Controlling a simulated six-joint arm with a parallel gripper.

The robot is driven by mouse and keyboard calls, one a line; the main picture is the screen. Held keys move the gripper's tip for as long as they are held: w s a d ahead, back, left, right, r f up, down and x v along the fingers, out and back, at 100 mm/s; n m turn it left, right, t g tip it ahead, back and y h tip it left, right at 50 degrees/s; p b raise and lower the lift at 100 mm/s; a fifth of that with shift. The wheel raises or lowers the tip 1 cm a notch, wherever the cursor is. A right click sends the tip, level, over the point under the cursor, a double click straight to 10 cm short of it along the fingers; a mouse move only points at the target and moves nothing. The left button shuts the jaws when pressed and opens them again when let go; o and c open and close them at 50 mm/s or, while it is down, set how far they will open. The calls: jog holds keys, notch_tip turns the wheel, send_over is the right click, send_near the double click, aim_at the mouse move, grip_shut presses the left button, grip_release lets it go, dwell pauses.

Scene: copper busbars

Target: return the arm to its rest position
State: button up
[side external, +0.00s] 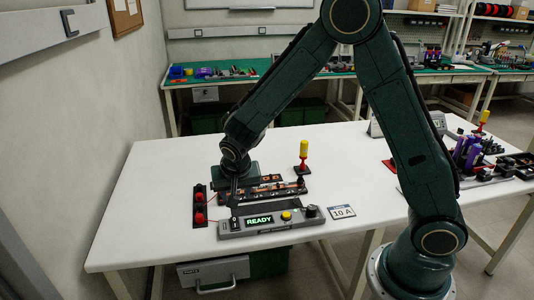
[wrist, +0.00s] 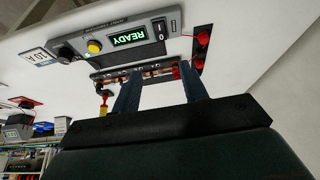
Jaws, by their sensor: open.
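My gripper (side external: 235,196) points down over the busbar fixture (side external: 275,193) on the white table in the side view. In the wrist view, the two fingers of my gripper (wrist: 159,68) stand apart with nothing seen between them. The fixture (wrist: 140,70) with its copper-coloured bars shows just beyond the fingertips. Whether the fingertips touch the fixture I cannot tell. My arm reaches from the right across the table, bent at a high elbow.
A grey control box (side external: 270,220) reading READY stands in front of the fixture. Red knobs (side external: 199,205) on a black strip are at left. A red-and-yellow post (side external: 303,155) stands behind, a "10 A" card (side external: 342,212) at right. Parts trays (side external: 512,165) fill the right; the left table is clear.

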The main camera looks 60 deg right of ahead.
jog(key=s+d+r+n+y, duration=0.15)
jog(key=s+r+n, duration=0.25)
jog(key=s+r, duration=0.9)
jog(key=s+r+n+t+y, duration=0.1)
jog(key=s+r+n, duration=0.3)
jog(key=s, duration=0.9)
jog(key=shift+a+r+n+t+y, duration=0.35)
jog(key=shift+a+r+t, duration=0.15)
jog(key=shift+r, duration=0.85)
jog(key=shift+w, duration=0.1)
